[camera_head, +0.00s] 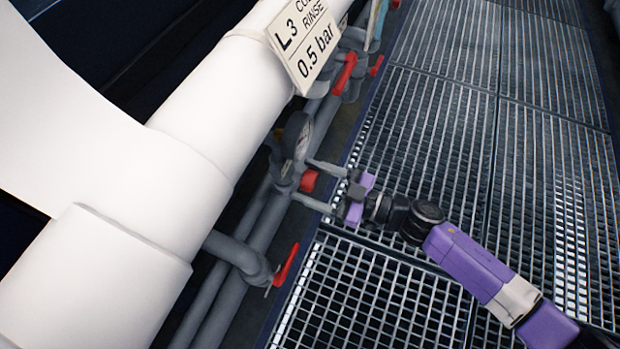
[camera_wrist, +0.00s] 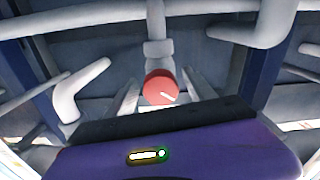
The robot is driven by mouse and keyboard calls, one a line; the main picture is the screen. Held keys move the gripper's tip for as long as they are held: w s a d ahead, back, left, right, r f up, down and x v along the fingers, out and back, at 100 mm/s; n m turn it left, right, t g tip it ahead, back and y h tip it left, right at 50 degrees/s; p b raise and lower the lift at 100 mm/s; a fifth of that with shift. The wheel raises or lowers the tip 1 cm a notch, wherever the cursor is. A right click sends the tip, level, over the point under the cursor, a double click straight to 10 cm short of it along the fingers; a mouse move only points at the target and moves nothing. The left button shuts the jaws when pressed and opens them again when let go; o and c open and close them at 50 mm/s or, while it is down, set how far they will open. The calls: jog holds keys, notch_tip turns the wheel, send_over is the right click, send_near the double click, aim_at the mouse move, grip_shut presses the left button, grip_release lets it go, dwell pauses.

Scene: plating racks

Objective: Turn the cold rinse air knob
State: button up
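A round red knob (camera_head: 309,180) sits on the grey pipework below a pressure gauge (camera_head: 297,137). A label plate (camera_head: 304,42) above reads "L3", "RINSE" and "0.5 bar"; its top word is cut off. My gripper (camera_head: 304,180) reaches in from the right with its two fingers spread, one on each side of the knob. In the wrist view the knob (camera_wrist: 160,84), with a white mark on its face, is between the open fingers (camera_wrist: 161,88). Gaps show on both sides, so the fingers do not appear to touch it.
Red lever handles (camera_head: 286,265) (camera_head: 345,73) are on the pipes below and above the knob. A large white pipe (camera_head: 120,180) fills the left. Metal grating (camera_head: 440,120) covers the floor at right, with open room there. In the wrist view a bent grey pipe (camera_wrist: 70,90) stands left.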

jog(key=p+v, duration=0.2)
jog(key=v, duration=0.5)
jog(key=shift+s+d, duration=0.15)
jog(key=shift+d, duration=0.2)
dwell(0.4)
